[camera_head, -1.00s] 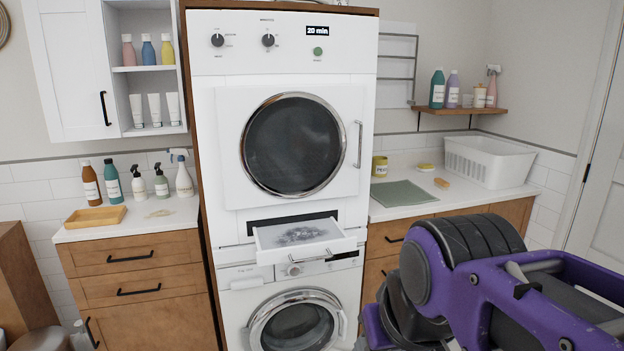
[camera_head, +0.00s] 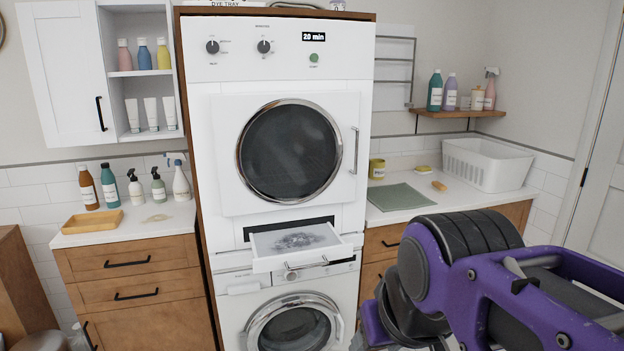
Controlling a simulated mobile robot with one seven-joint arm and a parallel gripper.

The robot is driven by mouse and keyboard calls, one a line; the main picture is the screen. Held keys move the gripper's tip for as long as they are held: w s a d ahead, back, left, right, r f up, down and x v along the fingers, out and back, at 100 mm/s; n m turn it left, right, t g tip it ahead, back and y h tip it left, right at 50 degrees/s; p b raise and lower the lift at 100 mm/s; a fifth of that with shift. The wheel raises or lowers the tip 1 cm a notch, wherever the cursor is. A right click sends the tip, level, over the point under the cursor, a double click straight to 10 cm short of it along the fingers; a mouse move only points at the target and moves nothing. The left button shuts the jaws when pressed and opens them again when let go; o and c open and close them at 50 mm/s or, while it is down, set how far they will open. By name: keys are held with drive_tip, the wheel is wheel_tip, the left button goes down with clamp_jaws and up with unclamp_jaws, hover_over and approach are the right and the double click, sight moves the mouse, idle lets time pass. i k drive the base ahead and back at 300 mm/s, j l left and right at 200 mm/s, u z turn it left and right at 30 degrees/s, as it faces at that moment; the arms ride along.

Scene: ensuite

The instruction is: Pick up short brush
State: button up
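A small tan object that looks like a short brush (camera_head: 439,186) lies on the white right counter (camera_head: 490,196), right of a grey-green mat. It is too small to make out bristles. A yellow item, perhaps a sponge or another brush (camera_head: 423,169), lies behind it near the wall. My purple and black arm fills the lower right of the head view, in front of the counter's near part. My gripper's fingertips do not show, so I cannot see how it stands.
The grey-green mat (camera_head: 401,197), a yellow tin (camera_head: 377,168) and a white basket (camera_head: 487,164) share the right counter. Left of it stands a stacked dryer (camera_head: 227,150) with a pulled-out lint drawer (camera_head: 262,263). A bottle shelf (camera_head: 450,113) hangs above.

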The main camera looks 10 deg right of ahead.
sight(441, 188)
drive_tip(key=i+l, duration=0.2)
drive_tip(key=l, duration=0.15)
drive_tip(key=i+l, duration=0.25)
drive_tip(key=l, duration=0.15)
drive_tip(key=i+l, duration=0.2)
drive_tip(key=l, duration=0.15)
drive_tip(key=i+l+u, duration=0.1)
drive_tip(key=i+l, duration=0.15)
drive_tip(key=l, duration=0.15)
drive_tip(key=i+l, duration=0.2)
drive_tip(key=l, duration=0.15)
drive_tip(key=i+l, duration=0.2)
drive_tip(key=l, duration=0.2)
drive_tip(key=i+l, duration=0.2)
drive_tip(key=l, duration=0.2)
drive_tip(key=i+l+u, duration=0.1)
drive_tip(key=l, duration=0.3)
drive_tip(key=i, duration=0.1)
